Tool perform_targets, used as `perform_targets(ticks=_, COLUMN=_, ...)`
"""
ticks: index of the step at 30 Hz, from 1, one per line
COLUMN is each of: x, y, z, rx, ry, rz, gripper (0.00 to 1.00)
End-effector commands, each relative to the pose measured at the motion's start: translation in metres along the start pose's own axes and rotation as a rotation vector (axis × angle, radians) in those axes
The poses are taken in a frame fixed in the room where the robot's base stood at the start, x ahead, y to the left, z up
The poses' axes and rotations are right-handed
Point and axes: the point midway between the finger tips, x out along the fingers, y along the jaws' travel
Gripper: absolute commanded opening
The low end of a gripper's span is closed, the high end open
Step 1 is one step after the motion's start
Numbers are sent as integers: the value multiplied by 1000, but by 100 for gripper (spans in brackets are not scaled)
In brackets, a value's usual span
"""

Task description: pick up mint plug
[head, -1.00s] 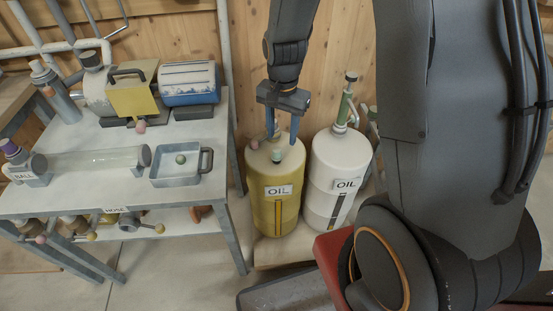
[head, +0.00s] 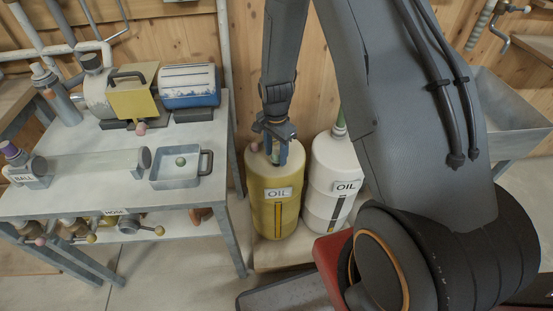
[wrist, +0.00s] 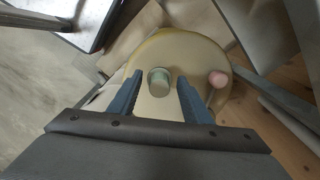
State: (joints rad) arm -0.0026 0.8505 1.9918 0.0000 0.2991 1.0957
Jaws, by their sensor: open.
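The mint plug (wrist: 159,80) is a small pale green cylinder standing on the top of the yellow oil can (wrist: 205,55). The can also shows in the head view (head: 272,205), with an OIL label. My gripper (wrist: 160,92) is open above the can top, its two blue fingers on either side of the plug. A gap shows between each finger and the plug in the wrist view. In the head view my gripper (head: 276,158) is over the can and hides the plug.
A pink ball-ended knob (wrist: 218,79) sits beside the right finger on the can. A white oil can (head: 330,185) stands close to the right. A grey table (head: 120,185) with a metal tray (head: 176,183) is at the left. The wooden wall is behind.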

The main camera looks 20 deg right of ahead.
Motion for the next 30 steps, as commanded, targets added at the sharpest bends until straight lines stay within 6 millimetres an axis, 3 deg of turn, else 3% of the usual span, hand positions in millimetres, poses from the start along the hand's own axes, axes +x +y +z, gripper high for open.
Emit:
perform_targets(ticks=4, x=14, y=0, z=0, rx=0, ry=0, rz=1, gripper=44)
perform_targets(ticks=13, x=17, y=0, z=0, rx=0, ry=0, rz=0, gripper=44)
perform_targets(ticks=20, x=17, y=0, z=0, rx=-1, ry=0, rz=0, gripper=8)
perform_targets(ticks=30, x=14, y=0, z=0, rx=-1, ry=1, rz=-1, gripper=8)
